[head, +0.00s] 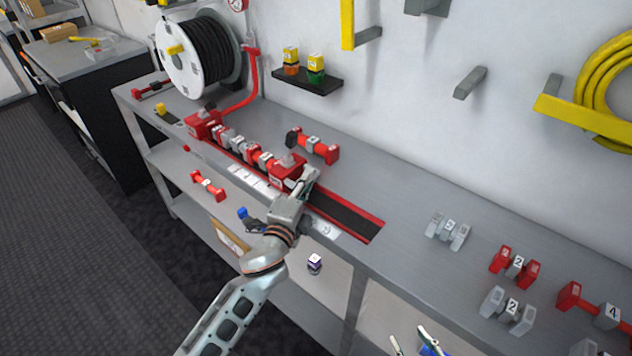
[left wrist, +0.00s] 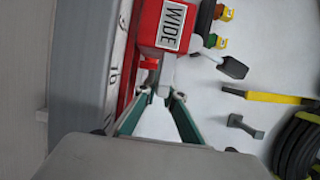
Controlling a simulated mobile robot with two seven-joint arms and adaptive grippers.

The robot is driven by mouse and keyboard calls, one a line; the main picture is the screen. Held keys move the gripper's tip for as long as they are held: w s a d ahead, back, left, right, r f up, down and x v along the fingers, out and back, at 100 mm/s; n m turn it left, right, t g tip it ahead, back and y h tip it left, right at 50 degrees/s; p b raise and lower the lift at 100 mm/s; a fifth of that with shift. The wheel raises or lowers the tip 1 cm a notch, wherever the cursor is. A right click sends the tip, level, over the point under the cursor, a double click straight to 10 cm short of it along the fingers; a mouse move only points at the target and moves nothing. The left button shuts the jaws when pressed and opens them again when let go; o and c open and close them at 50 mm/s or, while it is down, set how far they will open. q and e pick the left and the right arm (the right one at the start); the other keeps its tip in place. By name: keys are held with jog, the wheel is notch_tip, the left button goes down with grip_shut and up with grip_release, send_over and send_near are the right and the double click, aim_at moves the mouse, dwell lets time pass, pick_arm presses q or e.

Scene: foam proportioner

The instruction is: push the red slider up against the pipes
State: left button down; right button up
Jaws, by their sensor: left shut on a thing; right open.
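The red slider (head: 286,172) sits on the dark, red-edged track (head: 345,214) on the bench. In the left wrist view it is a red block labelled WIDE (left wrist: 172,24). The pipes (head: 247,152), a row of red and grey numbered pieces, lie on the track to its left. Whether the slider touches the nearest pipe, I cannot tell. My left gripper (head: 304,183) is at the slider's right side, shut on a part of it; its fingertips (left wrist: 155,88) are close together in the left wrist view. My right gripper (head: 414,343) is open at the bottom edge, partly cut off.
A red end block (head: 203,125) stands at the track's far end. A loose red-grey pipe (head: 314,146) lies behind the slider. Loose numbered pieces (head: 447,229) lie on the right of the bench. A hose reel (head: 197,58) stands at the back left. The track right of the slider is clear.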

pick_arm(q)
jog(key=shift+w+a+r, duration=0.2)
jog(key=shift+w+a, duration=0.15)
jog(key=shift+a, duration=0.25)
jog(key=c, duration=2.4)
grip_release()
jog(key=shift+w+a+f, duration=0.1)
jog(key=shift+w+f, duration=0.05)
jog(key=shift+d, duration=0.2)
jog(key=shift+s+a+f, duration=0.1)
jog(key=shift+s, duration=0.55)
jog(key=v, duration=1.1)
